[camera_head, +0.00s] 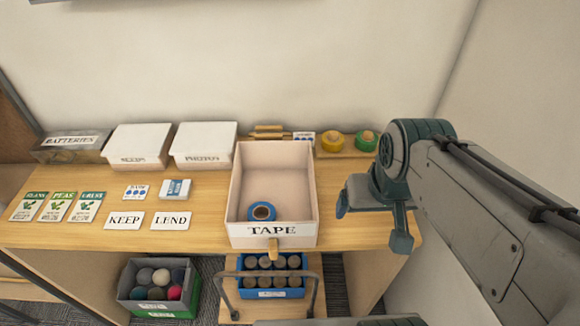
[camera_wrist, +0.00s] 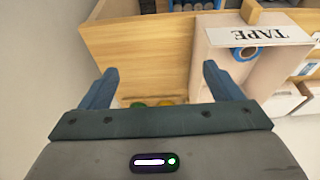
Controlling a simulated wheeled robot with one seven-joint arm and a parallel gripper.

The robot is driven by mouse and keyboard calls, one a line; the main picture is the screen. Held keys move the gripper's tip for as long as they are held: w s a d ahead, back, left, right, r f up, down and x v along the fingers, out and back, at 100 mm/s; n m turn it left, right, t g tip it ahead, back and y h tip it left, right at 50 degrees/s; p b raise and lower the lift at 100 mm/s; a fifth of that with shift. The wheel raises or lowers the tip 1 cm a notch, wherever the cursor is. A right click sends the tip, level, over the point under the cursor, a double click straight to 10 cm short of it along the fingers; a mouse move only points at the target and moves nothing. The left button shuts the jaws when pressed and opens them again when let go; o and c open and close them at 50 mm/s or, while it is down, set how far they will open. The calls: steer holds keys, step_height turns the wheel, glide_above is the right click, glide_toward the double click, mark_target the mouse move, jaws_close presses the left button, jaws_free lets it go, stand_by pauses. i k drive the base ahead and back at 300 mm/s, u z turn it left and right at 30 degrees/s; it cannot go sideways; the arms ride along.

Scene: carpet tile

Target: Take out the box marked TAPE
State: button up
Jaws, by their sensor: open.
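The TAPE box (camera_head: 240,241) is a pale open-topped box on the wooden tabletop, with a TAPE label and a small wooden knob (camera_head: 273,248) on its front. The front sits at about the table's front edge. A blue tape roll (camera_head: 262,211) lies inside. My gripper (camera_head: 372,220) is open and empty, to the right of the box and apart from it. In the wrist view, the box (camera_wrist: 214,75) shows upside down, beyond the right-hand finger of my gripper (camera_wrist: 160,67).
Two white lidded boxes (camera_head: 138,145) and a BATTERIES box (camera_head: 72,146) stand at the back left. Yellow (camera_head: 333,142) and green (camera_head: 366,141) rolls sit behind. Cards (camera_head: 125,220) lie left. Below are a ball bin (camera_head: 158,308) and a blue crate (camera_head: 270,293).

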mark_target(280, 174)
steer(key=k, duration=1)
steer(key=u, duration=1.95)
steer(key=i, duration=1.2)
steer(key=z, duration=2)
